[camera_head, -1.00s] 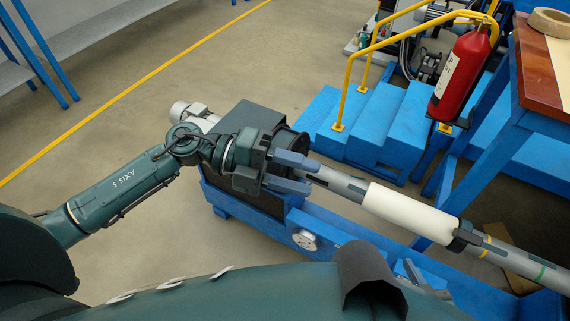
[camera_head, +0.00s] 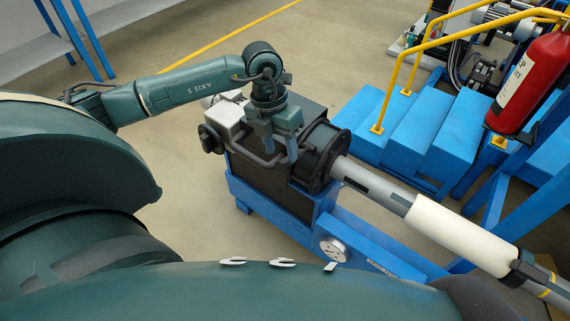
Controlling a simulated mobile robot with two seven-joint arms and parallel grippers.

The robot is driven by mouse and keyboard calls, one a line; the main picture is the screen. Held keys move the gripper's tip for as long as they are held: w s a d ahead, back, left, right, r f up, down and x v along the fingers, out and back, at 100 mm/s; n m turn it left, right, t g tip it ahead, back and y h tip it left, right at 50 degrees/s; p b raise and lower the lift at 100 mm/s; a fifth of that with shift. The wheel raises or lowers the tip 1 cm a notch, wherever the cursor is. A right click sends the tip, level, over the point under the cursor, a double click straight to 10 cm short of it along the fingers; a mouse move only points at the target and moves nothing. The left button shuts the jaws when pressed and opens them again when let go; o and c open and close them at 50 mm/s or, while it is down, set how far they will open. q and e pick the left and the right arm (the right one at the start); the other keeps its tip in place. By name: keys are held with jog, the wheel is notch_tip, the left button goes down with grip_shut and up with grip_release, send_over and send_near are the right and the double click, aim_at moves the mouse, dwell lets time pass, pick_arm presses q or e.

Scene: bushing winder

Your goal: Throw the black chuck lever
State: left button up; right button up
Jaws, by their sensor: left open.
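My left gripper (camera_head: 280,153) points down over the top of the black headstock, just left of the round black chuck (camera_head: 326,155). Its two grey-blue fingers are apart. A dark bent bar (camera_head: 252,155), which looks like the black chuck lever, runs along the headstock top by the fingertips. Part of it is hidden behind the gripper. I cannot tell whether a finger touches it. The chuck faces right, with the grey shaft (camera_head: 376,185) and its white sleeve (camera_head: 450,233) extending from it. My right gripper is not in view.
The blue machine base (camera_head: 365,240) carries a round gauge (camera_head: 333,249). Blue steps (camera_head: 405,125) with a yellow handrail (camera_head: 398,72) stand behind the shaft. A red fire extinguisher (camera_head: 528,88) hangs at upper right. The floor behind my left arm is clear.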

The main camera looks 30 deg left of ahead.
aim_at(283, 159)
pick_arm(q)
jog(key=f, duration=0.2)
jog(key=d+f, duration=0.1)
jog(key=f, duration=0.2)
jog(key=shift+f+b, duration=0.2)
jog(key=shift+b, duration=0.1)
jog(key=shift+c, duration=0.4)
grip_shut()
